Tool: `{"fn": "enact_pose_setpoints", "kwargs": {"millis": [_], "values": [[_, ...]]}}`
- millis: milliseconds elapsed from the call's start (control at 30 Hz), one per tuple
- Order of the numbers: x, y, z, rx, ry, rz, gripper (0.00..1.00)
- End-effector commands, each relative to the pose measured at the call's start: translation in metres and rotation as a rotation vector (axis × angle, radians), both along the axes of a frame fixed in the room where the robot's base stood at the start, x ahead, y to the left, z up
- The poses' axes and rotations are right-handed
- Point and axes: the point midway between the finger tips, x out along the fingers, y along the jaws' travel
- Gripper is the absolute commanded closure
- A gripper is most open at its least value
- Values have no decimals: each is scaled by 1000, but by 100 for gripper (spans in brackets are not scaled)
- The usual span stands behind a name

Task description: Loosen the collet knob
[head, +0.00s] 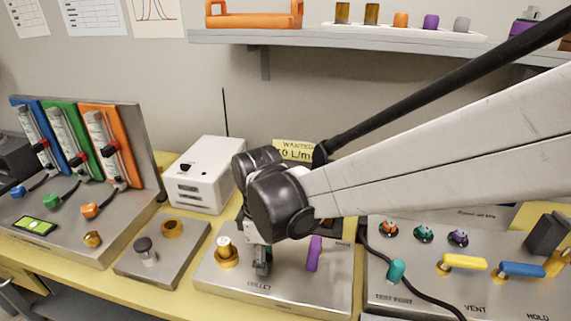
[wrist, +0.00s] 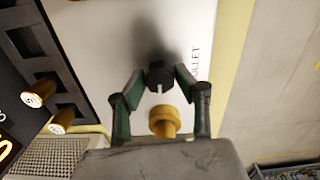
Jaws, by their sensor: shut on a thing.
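The collet knob (wrist: 160,76) is black with a white pointer line in the wrist view. It stands on the steel collet panel (head: 215,286), beside the COLLET lettering. My gripper (head: 262,264) is lowered to the panel, and its green fingers are shut on the knob from both sides. In the head view, the fingers and wrist hide most of the knob.
A purple lever (head: 314,254) stands right of my gripper on the same panel. A white box (head: 205,178) with an antenna sits behind to the left. The valve panel (head: 400,294) with a black cable is at the right. A shelf (head: 330,38) hangs above.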

Motion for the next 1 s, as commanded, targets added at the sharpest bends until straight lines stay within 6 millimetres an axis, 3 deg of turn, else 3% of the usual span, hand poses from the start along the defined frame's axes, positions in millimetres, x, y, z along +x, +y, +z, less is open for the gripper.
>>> {"fn": "enact_pose_setpoints", "kwargs": {"millis": [167,200,333,733,1000], "values": [[0,0,0,0,-1,0,96],[0,0,0,0,-1,-1,68],[0,0,0,0,0,-1,51],[0,0,8,0,0,-1,51],[0,0,52,0,0,-1,51]]}}
